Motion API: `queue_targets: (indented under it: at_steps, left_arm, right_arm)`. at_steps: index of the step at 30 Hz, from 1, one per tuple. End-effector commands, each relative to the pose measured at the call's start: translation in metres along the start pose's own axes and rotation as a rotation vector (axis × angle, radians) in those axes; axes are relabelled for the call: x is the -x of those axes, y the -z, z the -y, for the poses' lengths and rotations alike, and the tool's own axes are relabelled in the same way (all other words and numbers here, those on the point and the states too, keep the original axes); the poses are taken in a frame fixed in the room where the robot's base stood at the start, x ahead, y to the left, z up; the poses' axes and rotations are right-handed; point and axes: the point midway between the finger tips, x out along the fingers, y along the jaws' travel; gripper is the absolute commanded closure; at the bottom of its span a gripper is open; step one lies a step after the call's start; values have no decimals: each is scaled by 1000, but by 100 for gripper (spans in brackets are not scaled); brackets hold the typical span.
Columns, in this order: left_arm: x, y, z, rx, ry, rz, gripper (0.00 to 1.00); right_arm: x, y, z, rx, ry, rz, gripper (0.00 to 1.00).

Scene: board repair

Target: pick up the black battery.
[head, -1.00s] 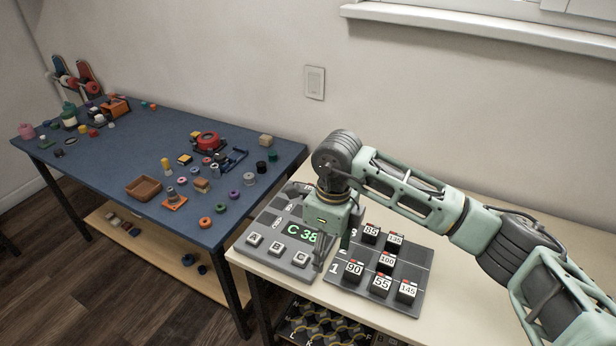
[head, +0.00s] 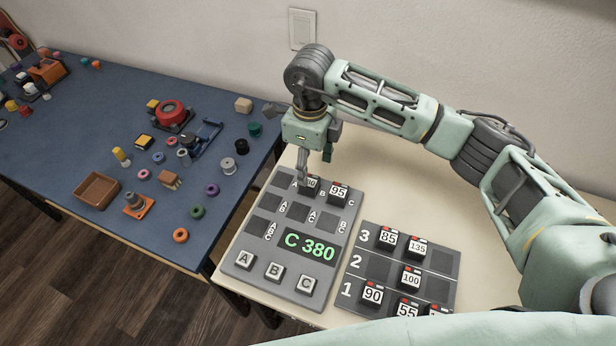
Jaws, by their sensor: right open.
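Several black blocks with white number labels and red marks are the likeliest batteries; I cannot tell which one the task means. A block labelled 95 (head: 338,192) sits in the back row of the grey panel (head: 262,262). A partly hidden block (head: 312,184) sits left of it, under my right gripper. My right gripper (head: 314,168) is open and points down, its fingertips close to that block; I cannot tell whether they touch. More such blocks, including 85 (head: 387,237), 135 (head: 415,246), 100 (head: 411,278) and 90 (head: 372,295), stand on a dark numbered board (head: 378,268). My left gripper is not in view.
The panel carries a green display reading C 380 (head: 310,247) and A, B, C buttons (head: 274,271). The blue table (head: 75,150) at left holds small coloured parts and a brown tray (head: 98,206). The cream table (head: 390,185) is clear behind the numbered board.

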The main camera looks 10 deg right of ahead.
Motion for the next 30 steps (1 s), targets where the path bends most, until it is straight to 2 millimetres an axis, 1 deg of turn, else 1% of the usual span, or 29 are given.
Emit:
queue_targets:
  at_steps: [2, 5, 8, 10, 12, 15, 19, 20, 27, 30]
  left_arm:
    - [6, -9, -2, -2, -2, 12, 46]
    - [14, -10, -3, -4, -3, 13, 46]
    - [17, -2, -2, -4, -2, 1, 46]
    - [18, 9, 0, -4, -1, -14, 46]
    - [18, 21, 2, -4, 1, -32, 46]
    - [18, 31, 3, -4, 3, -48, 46]
    - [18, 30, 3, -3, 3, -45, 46]
    - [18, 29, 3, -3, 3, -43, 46]
    - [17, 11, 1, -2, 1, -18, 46]
    - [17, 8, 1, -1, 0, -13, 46]
  right_arm:
    - [-8, 1, -2, -1, -2, -2, 45]
    - [-22, 2, -4, 0, -3, -3, 45]
    - [-38, 2, -5, -1, -2, -1, 45]
    - [-46, 1, -5, -1, -1, 0, 45]
    - [-50, 1, -4, 0, 0, 0, 45]
    - [-52, 1, -4, 1, 1, 1, 45]
    - [-52, 1, -4, 1, 1, 1, 45]
    - [-52, 1, -4, 1, 1, 1, 47]
    - [-52, 1, -4, 0, 1, 1, 68]
    - [-52, 1, -4, 0, 1, 1, 77]
